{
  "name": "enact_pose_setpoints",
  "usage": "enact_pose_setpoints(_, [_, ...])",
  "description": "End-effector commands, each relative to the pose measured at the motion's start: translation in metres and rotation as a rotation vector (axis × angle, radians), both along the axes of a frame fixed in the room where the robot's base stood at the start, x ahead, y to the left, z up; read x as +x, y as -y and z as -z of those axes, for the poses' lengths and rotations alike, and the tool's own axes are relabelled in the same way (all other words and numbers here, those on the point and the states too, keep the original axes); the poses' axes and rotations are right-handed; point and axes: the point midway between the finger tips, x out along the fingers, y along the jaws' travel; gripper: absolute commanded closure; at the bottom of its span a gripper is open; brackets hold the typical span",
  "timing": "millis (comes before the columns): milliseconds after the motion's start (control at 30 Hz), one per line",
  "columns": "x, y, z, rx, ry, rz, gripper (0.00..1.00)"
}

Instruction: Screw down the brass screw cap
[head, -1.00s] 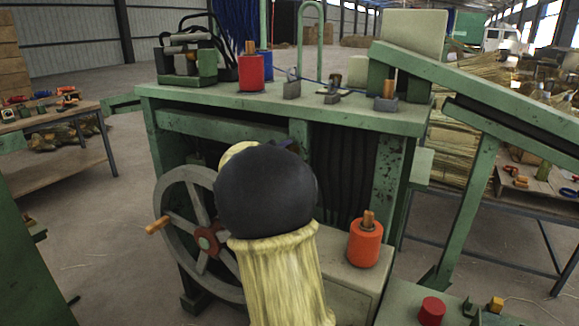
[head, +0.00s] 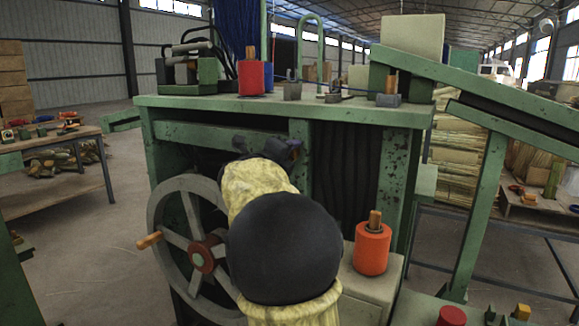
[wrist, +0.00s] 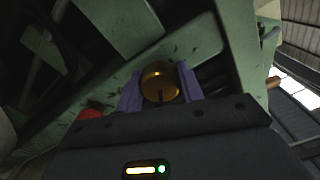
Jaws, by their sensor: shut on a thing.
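The brass screw cap (wrist: 160,84) shows in the wrist view as a round golden piece with a dark slot or mark on its lower face. The two purple fingers of my gripper (wrist: 159,92) stand on either side of it, shut on it. In the head view my gripper (head: 267,149) is at the front of the green machine, below its top and right of the spoked wheel. My own arm covers the area below it. The cap itself cannot be made out there, and its thread and seat are hidden.
The spoked handwheel (head: 194,250) with a wooden handle is close on the left. An orange spool (head: 372,248) stands on a pale block at right. A green post (head: 300,172) is just right of my gripper. The machine's top (head: 320,108) overhangs above, carrying spools and small fittings.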

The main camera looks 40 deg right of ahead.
Motion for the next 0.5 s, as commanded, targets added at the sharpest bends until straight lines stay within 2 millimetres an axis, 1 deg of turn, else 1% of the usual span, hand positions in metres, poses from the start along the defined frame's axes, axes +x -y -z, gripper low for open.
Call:
enact_pose_setpoints(33, [-0.0002,0.0002,0.0066,0.018,0.039,0.001,0.85])
enact_pose_setpoints(500, [0.0002,0.0,0.0069,0.19,0.451,0.001,0.85])
